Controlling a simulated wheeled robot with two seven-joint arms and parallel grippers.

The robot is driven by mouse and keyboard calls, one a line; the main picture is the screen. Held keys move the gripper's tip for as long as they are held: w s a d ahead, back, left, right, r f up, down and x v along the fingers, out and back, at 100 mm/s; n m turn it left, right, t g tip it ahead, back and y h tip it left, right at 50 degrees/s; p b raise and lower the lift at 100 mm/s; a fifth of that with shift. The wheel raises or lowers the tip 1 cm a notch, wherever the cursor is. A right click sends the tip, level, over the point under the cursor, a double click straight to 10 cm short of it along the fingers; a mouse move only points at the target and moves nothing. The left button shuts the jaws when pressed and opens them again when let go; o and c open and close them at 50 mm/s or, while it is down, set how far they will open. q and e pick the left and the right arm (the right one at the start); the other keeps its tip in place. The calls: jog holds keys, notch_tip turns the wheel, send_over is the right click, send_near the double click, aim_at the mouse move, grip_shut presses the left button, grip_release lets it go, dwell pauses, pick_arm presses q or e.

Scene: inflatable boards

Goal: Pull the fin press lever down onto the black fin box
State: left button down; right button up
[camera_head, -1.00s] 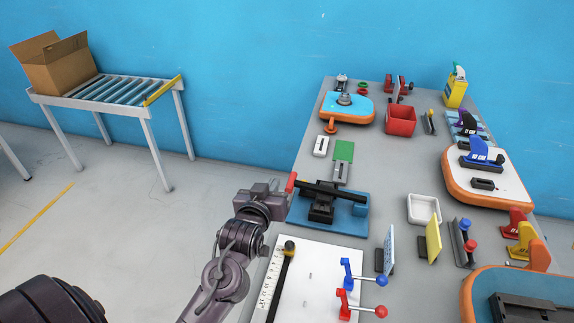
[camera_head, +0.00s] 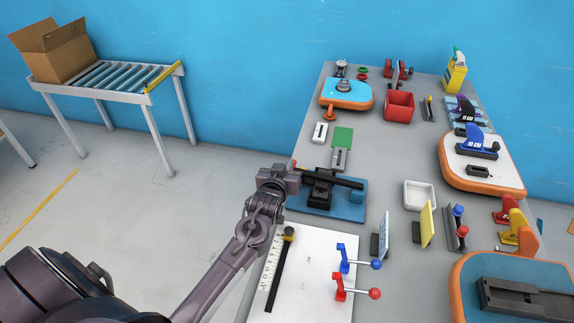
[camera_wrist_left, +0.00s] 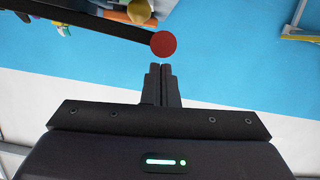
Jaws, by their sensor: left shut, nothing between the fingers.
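The fin press has a black lever (camera_head: 340,180) with a red knob (camera_wrist_left: 163,44) on its near-left end, seen in the left wrist view. Its blue base (camera_head: 350,208) stands on the grey table. A black block (camera_head: 320,192), which may be the fin box, sits on the base under the lever, partly covered by it. The lever stands above this block. My left gripper (camera_head: 293,175) is at the knob end of the lever. In the left wrist view its fingers (camera_wrist_left: 161,84) are shut and empty, pointing at the knob. I cannot tell whether they touch it. My right gripper is not in view.
A green pad (camera_head: 342,137) and a white tray (camera_head: 419,194) stand near the press. A roller table (camera_head: 120,78) with a cardboard box (camera_head: 58,50) stands left.

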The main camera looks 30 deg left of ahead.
pick_arm(q)
jog(key=shift+f, duration=0.3)
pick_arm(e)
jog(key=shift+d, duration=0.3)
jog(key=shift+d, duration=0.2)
